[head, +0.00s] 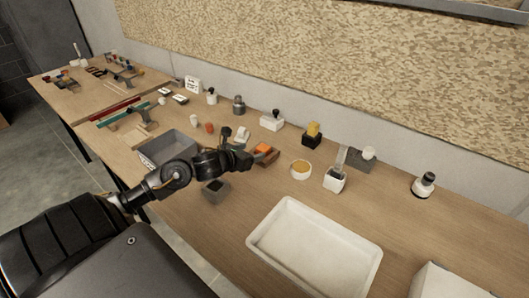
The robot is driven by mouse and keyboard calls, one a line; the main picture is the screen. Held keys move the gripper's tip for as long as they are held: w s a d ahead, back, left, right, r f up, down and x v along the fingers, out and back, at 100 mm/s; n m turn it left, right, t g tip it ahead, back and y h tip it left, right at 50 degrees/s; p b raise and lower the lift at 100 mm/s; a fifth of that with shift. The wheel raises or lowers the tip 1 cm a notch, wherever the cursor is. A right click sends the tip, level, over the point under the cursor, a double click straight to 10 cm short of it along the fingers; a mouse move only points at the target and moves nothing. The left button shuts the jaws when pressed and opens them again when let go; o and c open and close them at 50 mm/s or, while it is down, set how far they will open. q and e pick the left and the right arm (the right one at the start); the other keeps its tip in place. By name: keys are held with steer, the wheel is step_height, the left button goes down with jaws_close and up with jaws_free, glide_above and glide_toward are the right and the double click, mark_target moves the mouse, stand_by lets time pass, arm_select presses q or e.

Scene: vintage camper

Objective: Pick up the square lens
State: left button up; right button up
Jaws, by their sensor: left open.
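I cannot pick out the square lens for certain; the small items on the wooden bench are too small to tell apart, and my left arm hides part of the bench. My left gripper (243,160) is open over the middle of the bench, pointing right. An orange-topped item (264,149) lies just beyond its tips; I cannot tell whether they touch. A small dark square block (216,190) sits below and in front of the gripper. My right gripper is not in view.
A grey bin (167,146) stands behind my left forearm. A large white tray (262,246) lies at the front. A white round dish (301,169), a white pot with a brush (335,181) and a dark-topped jar (424,186) stand to the right. The bench between the jar and the tray is clear.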

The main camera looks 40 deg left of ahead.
mark_target(262, 148)
arm_select(q)
steer(key=shift+w, duration=0.25)
steer(key=p+x, duration=0.1)
steer(key=x, duration=0.2)
steer(key=shift+w+d+f+p, duration=0.15)
steer(key=shift+w+p, duration=0.2)
steer(key=shift+w+f, duration=0.25)
steer(key=shift+w, duration=0.2)
steer(key=shift+s, duration=0.1)
steer(key=c, duration=1.1)
steer(key=shift+o, duration=0.2)
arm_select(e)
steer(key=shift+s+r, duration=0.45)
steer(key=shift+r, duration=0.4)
